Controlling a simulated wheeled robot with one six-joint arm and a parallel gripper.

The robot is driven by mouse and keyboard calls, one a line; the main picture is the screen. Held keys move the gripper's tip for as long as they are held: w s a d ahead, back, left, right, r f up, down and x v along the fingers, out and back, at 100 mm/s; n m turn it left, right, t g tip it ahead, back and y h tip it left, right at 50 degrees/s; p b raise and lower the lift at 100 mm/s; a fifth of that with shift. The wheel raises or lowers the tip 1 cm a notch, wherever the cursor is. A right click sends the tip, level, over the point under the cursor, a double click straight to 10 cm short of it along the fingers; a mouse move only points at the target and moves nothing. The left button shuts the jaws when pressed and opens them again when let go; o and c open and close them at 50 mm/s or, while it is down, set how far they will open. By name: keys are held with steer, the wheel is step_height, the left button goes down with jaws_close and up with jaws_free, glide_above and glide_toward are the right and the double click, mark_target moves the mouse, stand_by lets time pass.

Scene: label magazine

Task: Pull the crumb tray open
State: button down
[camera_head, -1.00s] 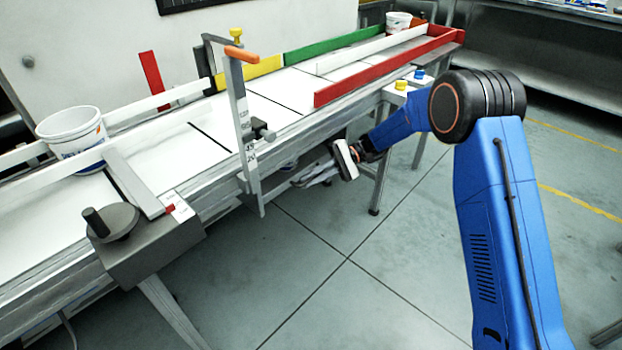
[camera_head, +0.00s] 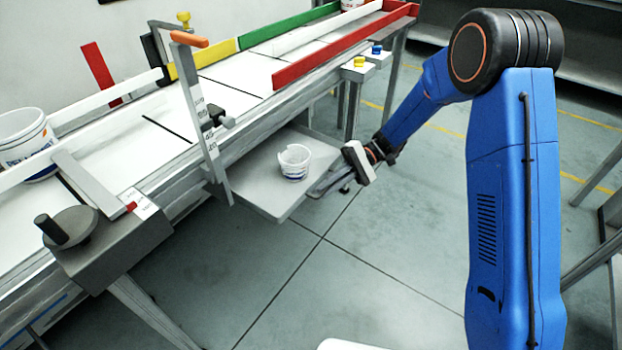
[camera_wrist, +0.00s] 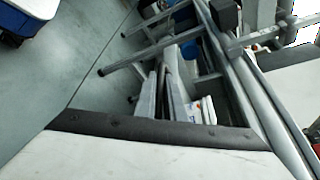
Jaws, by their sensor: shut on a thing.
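The crumb tray (camera_head: 262,194) is a flat grey tray. It sticks out from under the side of the conveyor, drawn well out over the floor. A small white tub (camera_head: 294,163) with a printed label stands upright on it and also shows in the wrist view (camera_wrist: 207,110). My gripper (camera_head: 322,188) is at the tray's outer right edge, shut on it. Its fingers also show in the wrist view (camera_wrist: 166,98). The exact grip point is too small to make out.
The long white conveyor (camera_head: 150,160) runs along the left. An upright scale bar with an orange handle (camera_head: 188,39) stands by the tray's left side. A crank box (camera_head: 105,245) is at the front left. The floor before the tray is clear.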

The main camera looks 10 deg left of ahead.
steer(key=shift+s+d, duration=0.25)
steer(key=shift+d, duration=0.4)
steer(key=shift+s+d, duration=0.2)
steer(key=shift+d, duration=0.4)
steer(key=c, duration=2.1)
jaws_free()
steer(key=shift+w, duration=0.1)
steer(key=v, duration=1.7)
steer(key=shift+d+r, duration=0.1)
steer(key=shift+r, duration=0.05)
